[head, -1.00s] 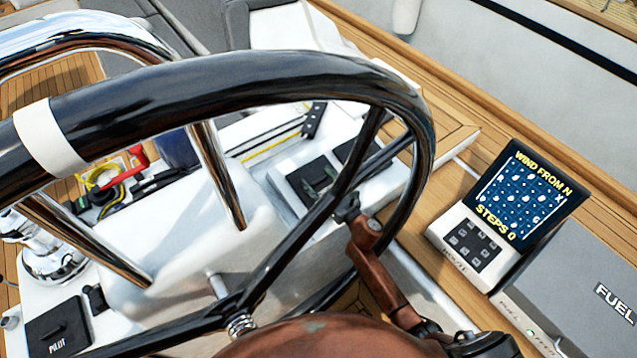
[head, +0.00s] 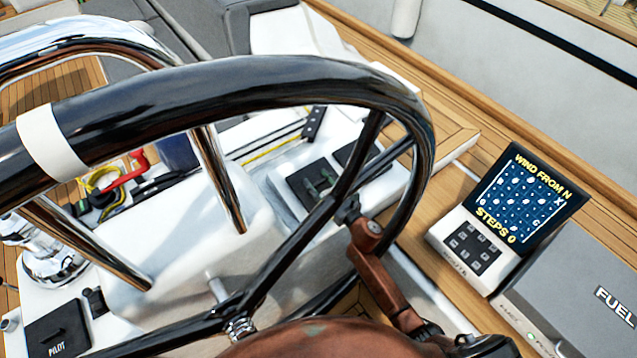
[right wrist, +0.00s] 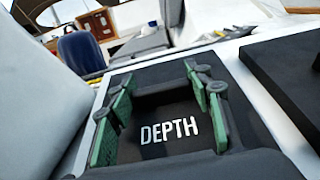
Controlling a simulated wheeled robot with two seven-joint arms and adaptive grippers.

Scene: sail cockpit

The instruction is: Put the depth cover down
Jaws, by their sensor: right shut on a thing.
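The depth cover (right wrist: 168,104) is a dark flat plate with the white word DEPTH in the right wrist view. It lies flat on, or very close above, the white console; I cannot tell which. In the head view the cover (head: 299,176) shows as a dark square behind the steering wheel. My right gripper (right wrist: 160,100) is shut on it, with green-padded fingers standing on either side of the lettering. In the head view my right gripper (head: 320,183) is partly hidden by the wheel's spokes. My left gripper is not in view.
The black steering wheel (head: 250,82) arches in front of my right arm. A second dark panel (right wrist: 292,75) sits close on the right. A display (head: 525,195) and a grey FUEL box (head: 580,285) stand at the right. Yellow and red gear (head: 110,180) lies at the left.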

